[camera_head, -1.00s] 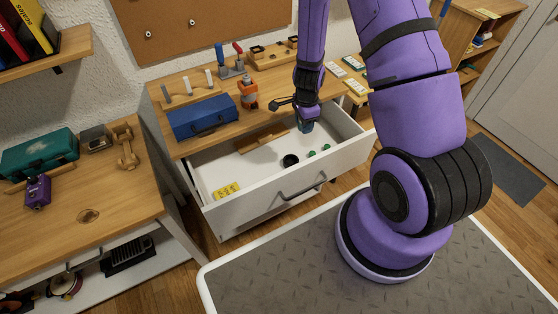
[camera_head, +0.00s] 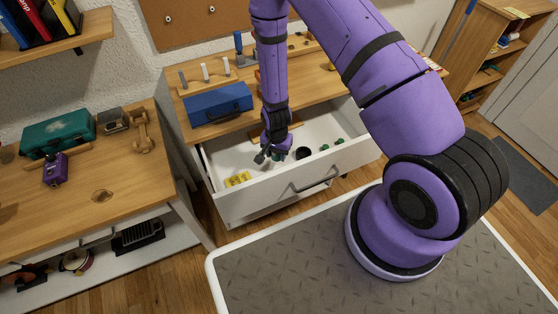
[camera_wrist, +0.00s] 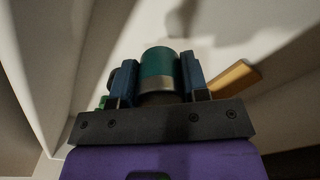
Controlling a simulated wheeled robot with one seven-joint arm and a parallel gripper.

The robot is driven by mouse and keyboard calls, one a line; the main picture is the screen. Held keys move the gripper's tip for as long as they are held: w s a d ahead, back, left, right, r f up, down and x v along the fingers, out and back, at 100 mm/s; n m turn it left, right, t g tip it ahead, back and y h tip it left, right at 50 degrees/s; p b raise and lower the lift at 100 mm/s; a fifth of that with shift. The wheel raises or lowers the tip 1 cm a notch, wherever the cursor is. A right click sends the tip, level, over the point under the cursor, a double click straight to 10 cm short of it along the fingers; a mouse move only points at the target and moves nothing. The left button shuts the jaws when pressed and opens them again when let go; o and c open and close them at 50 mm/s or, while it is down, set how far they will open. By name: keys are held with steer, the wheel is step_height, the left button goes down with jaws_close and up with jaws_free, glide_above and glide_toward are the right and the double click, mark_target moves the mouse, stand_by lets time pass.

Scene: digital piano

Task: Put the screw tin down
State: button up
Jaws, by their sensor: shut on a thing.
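The screw tin (camera_wrist: 158,68) shows in the wrist view as a teal cylinder with a paler grey band near my gripper. My gripper (camera_wrist: 158,88) is shut on it, with one dark blue finger at each side. In the head view my gripper (camera_head: 272,154) points down into the open white drawer (camera_head: 247,207). The tin is hardly visible there, and I cannot tell whether it touches the drawer floor.
In the drawer, yellow pieces (camera_head: 238,179) lie left of my gripper; a black round item (camera_head: 303,153) and small green items (camera_head: 339,141) lie right. A wooden piece (camera_wrist: 236,78) is close by. A blue box (camera_head: 218,104) stands on the desktop above.

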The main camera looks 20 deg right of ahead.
mark_target(277, 166)
steer(key=shift+f, duration=2.75)
steer(key=shift+f, duration=0.1)
steer(key=o, duration=0.9)
steer(key=shift+o, duration=0.2)
step_height(277, 166, up, 12)
steer(key=shift+r, duration=0.15)
